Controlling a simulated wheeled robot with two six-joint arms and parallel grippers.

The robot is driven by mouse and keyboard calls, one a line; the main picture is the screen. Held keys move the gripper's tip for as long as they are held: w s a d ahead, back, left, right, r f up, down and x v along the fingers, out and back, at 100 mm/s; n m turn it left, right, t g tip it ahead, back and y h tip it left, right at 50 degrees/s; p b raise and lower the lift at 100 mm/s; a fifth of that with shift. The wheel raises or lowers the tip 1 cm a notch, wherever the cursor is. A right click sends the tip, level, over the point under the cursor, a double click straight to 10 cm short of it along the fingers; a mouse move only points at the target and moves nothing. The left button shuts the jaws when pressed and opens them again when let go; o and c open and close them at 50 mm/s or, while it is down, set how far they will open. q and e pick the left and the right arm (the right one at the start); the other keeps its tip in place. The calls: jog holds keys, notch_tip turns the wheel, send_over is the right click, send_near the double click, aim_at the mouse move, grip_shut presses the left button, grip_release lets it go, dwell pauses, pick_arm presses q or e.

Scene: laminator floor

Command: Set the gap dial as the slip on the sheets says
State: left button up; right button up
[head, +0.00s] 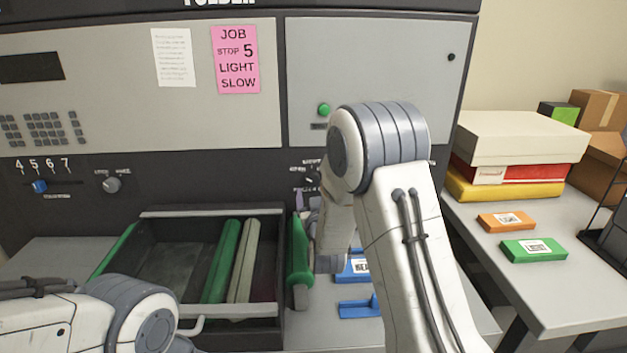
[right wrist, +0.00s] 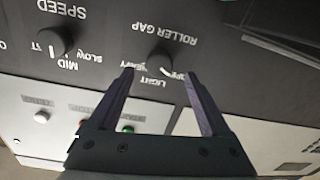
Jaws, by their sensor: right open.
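The pink slip (head: 237,60) on the machine's front panel reads JOB, STOP 5, LIGHT, SLOW. The roller gap dial (right wrist: 160,58) is a dark round knob, seen upside down in the right wrist view, with OPEN, LIGHT and HEAVY marks. Its white pointer lies near LIGHT and OPEN; I cannot tell the exact setting. In the head view my right arm partly hides this dial (head: 311,173). My right gripper (right wrist: 158,74) is open, with its fingertips to either side of the dial in the picture; contact is unclear. My left arm shows at lower left, its gripper out of view.
The speed dial (right wrist: 62,41) sits beside the gap dial. An open tray (head: 210,311) with green and pale rollers juts out below. The right-hand table (head: 550,295) holds boxes and small orange and green packs.

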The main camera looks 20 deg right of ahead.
aim_at(312, 182)
jog(key=shift+p+x, duration=0.45)
jog(key=shift+x, duration=1.85)
jog(key=shift+s, duration=0.1)
jog(key=shift+c, duration=0.4)
grip_shut()
jog(key=shift+f+m+b, duration=0.1)
jog(key=shift+m+b, duration=0.2)
jog(key=shift+b, duration=0.4)
jog(key=m+b, duration=1)
jog(key=b, duration=0.4)
jog(key=shift+f, duration=0.2)
jog(key=m+b, duration=0.9)
jog(key=b, duration=0.2)
jog(key=shift+a+r+m+h+b, duration=0.1)
jog(key=shift+m+h+b, duration=0.2)
jog(key=m+b, duration=0.2)
jog(key=m, duration=0.1)
jog(key=shift+r, duration=0.1)
jog(key=shift+r+m+b, duration=0.15)
jog(key=shift+m+b, duration=0.55)
